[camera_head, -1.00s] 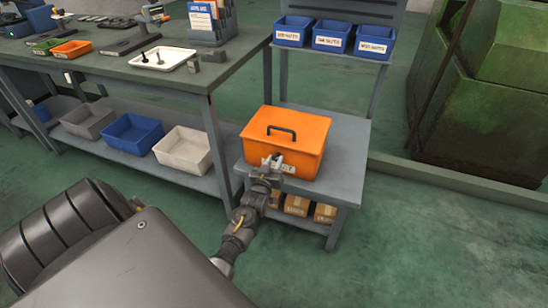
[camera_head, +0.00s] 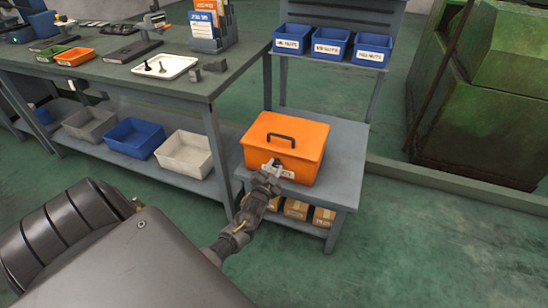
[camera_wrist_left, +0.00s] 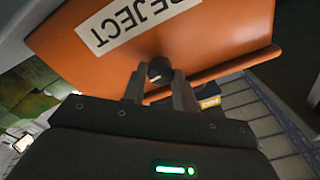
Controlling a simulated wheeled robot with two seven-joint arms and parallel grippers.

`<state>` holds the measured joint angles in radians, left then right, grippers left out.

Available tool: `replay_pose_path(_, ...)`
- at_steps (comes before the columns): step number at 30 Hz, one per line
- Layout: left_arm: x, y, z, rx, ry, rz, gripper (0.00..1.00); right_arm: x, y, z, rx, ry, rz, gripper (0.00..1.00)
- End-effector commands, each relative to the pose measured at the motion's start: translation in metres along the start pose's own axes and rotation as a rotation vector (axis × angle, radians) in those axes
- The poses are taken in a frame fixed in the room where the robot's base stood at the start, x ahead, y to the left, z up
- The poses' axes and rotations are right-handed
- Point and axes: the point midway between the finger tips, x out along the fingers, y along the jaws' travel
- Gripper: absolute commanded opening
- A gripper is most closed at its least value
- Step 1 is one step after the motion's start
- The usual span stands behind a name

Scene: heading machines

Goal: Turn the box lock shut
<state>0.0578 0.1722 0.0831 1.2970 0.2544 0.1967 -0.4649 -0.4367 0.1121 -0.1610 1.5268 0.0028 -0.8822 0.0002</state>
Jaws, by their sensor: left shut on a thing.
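The orange box (camera_head: 300,135) sits closed on the grey side table, with a black handle (camera_head: 281,136) on its lid. In the left wrist view the box front (camera_wrist_left: 200,40) carries a white REJECT label. The box lock (camera_wrist_left: 158,71) is a small dark round knob below that label. My left gripper (camera_head: 271,166) is at the box's front face. In the left wrist view its two fingers stand either side of the knob, shut on it. The knob's exact turn angle cannot be told. My right gripper is not in view.
The grey side table (camera_head: 345,150) has bare top right of the box and cardboard boxes (camera_head: 296,209) on its lower shelf. Blue bins (camera_head: 330,42) hang behind. A workbench (camera_head: 110,75) stands left, with trays and bins. A green machine (camera_head: 470,110) stands right.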

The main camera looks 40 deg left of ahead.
Motion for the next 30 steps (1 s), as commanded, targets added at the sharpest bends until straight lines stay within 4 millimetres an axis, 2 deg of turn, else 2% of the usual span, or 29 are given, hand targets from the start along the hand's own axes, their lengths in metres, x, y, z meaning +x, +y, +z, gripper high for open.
replay_pose_path(9, -0.0006, 0.0004, 0.0019, 0.109, -0.001, 0.006, 0.06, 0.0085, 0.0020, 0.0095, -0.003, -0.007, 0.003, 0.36)
replay_pose_path(25, -0.0005, 0.0002, 0.0023, 0.127, -0.001, 0.005, 0.06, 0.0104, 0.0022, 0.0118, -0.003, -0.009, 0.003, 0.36)
replay_pose_path(26, -0.0005, 0.0002, 0.0022, 0.126, -0.001, 0.005, 0.32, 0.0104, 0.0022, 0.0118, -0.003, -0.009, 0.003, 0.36)
replay_pose_path(30, -0.0003, 0.0001, 0.0016, 0.126, 0.001, 0.004, 0.50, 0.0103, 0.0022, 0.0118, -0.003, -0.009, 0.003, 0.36)
